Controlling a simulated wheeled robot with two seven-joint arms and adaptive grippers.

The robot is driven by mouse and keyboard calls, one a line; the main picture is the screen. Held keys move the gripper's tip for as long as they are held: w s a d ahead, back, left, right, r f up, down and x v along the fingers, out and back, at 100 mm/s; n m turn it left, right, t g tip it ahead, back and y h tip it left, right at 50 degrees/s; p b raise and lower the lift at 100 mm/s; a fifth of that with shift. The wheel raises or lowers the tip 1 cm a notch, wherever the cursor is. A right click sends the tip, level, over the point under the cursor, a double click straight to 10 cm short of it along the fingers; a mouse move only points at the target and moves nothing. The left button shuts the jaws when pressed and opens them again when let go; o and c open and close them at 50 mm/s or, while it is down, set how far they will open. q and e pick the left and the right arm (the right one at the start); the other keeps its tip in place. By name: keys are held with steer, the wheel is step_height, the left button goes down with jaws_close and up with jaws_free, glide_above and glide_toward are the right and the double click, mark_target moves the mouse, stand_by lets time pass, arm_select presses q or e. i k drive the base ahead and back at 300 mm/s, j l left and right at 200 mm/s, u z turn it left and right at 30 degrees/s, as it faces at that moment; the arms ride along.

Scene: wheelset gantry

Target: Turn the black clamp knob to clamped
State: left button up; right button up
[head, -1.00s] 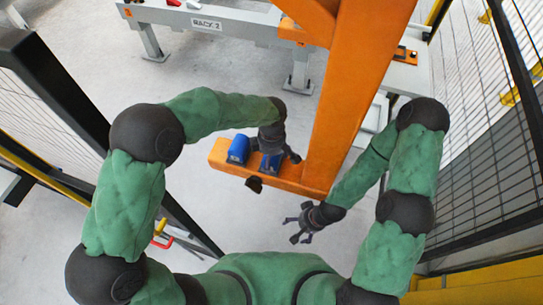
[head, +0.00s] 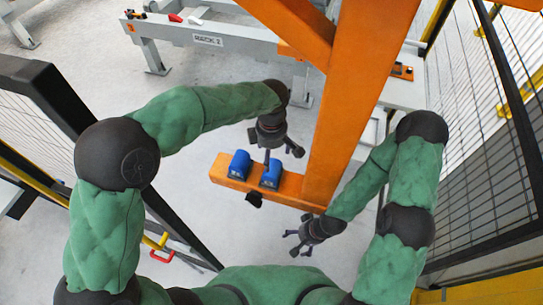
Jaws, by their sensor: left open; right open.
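The black clamp knob (head: 254,200) sticks out from the near side of the orange beam (head: 222,172), below two blue blocks. It is small, and its turned position cannot be read. My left gripper (head: 280,158) is open and empty, pointing down just behind the right blue block (head: 270,173), apart from the knob. Whether it touches the block cannot be told. My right gripper (head: 296,243) is open and empty, below and right of the knob, near the foot of the orange post (head: 345,110).
A second blue block (head: 239,164) sits on the beam at left. A grey rack (head: 205,38) labelled RACK 2 stands behind. Mesh fences (head: 475,150) close the right and left sides. A red-handled item (head: 162,256) is at lower left.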

mark_target(253, 199)
steer(key=k, duration=1)
